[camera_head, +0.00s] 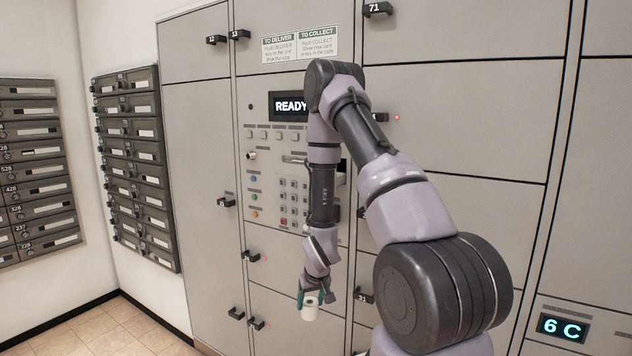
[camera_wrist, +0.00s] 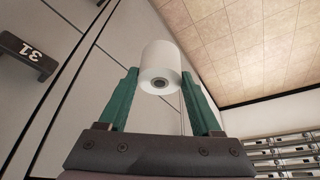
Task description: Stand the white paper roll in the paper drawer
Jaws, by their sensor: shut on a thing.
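The white paper roll (camera_head: 310,311) hangs in my gripper (camera_head: 311,298) in the head view, low in front of the locker wall. In the wrist view the roll (camera_wrist: 160,67) sits between the two green fingers of my gripper (camera_wrist: 160,85), with its round end and dark core facing the camera. My gripper is shut on it. I cannot make out the paper drawer in either view; part of the control panel (camera_head: 284,209) is hidden behind my arm.
Locker doors with black handles surround the panel, one handle marked 31 (camera_head: 364,296) just right of the gripper. A READY display (camera_head: 290,106) is on the panel. Dark mailbox racks (camera_head: 137,165) hang at left. The tiled floor (camera_head: 110,330) at lower left is clear.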

